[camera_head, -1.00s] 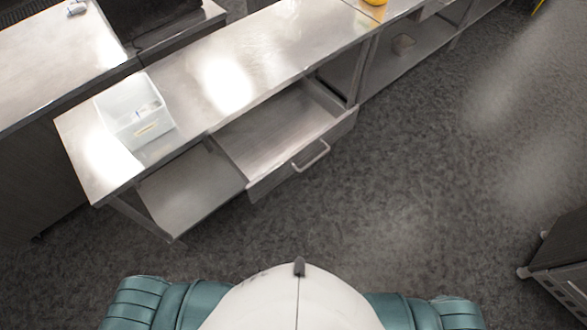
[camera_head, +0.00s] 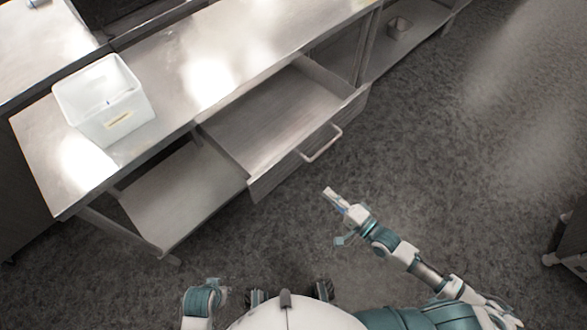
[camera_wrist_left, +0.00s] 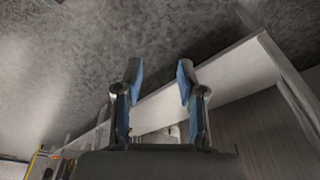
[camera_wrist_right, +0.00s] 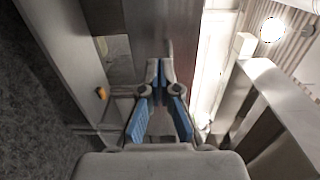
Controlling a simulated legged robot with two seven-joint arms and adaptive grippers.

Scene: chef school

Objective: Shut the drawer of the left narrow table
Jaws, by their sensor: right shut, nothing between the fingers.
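The steel table (camera_head: 170,95) runs diagonally across the upper left of the head view. Its drawer (camera_head: 275,115) is pulled out, with the inside showing empty. The drawer's front panel (camera_head: 270,178) carries a bar handle (camera_head: 322,146). My right gripper (camera_head: 331,194) is shut and empty over the floor, below and apart from the handle in the picture. It also shows in the right wrist view (camera_wrist_right: 160,68), fingertips together. My left gripper (camera_wrist_left: 158,75) is open and empty in the left wrist view. In the head view only part of my left arm shows, low at the left.
A white bin (camera_head: 105,100) stands on the tabletop's left part. A lower shelf (camera_head: 185,195) lies left of the drawer. A small container (camera_head: 399,27) sits on a shelf further back. The dark floor (camera_head: 470,170) right of the table is clear. A dark unit edges in at right.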

